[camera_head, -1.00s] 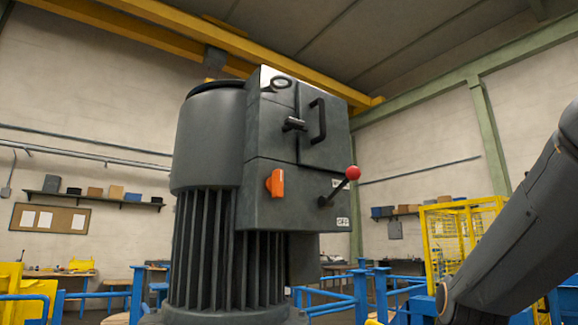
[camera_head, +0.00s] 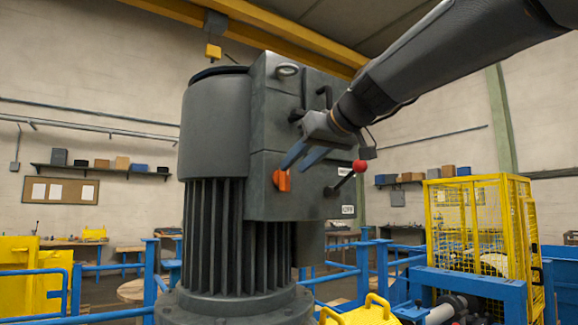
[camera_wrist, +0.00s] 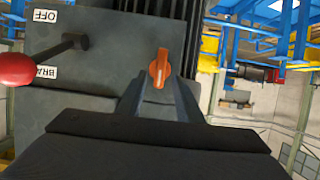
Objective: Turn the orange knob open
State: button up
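The orange knob (camera_head: 282,181) sits on the lower front of the grey box fixed to the motor housing. In the wrist view the knob (camera_wrist: 160,68) shows its grip lying along the picture's vertical, just beyond my fingertips. My gripper (camera_head: 294,167) reaches in from the upper right, its two fingers spread apart and pointing down-left at the knob. In the wrist view my gripper (camera_wrist: 160,84) has an empty gap between the fingers, roughly lined up with the knob. I cannot tell whether a fingertip touches it.
A lever with a red ball (camera_head: 359,166) sticks out to the right of the knob, close to my gripper. Its ball (camera_wrist: 16,70) is at the left in the wrist view. Black handles sit above on the box. Blue rails (camera_head: 340,278) and a yellow cage (camera_head: 470,215) stand behind.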

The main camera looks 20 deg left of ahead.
aim_at(288, 172)
jog(key=shift+p+x, duration=0.65)
jog(key=shift+x, duration=1.4)
grip_shut()
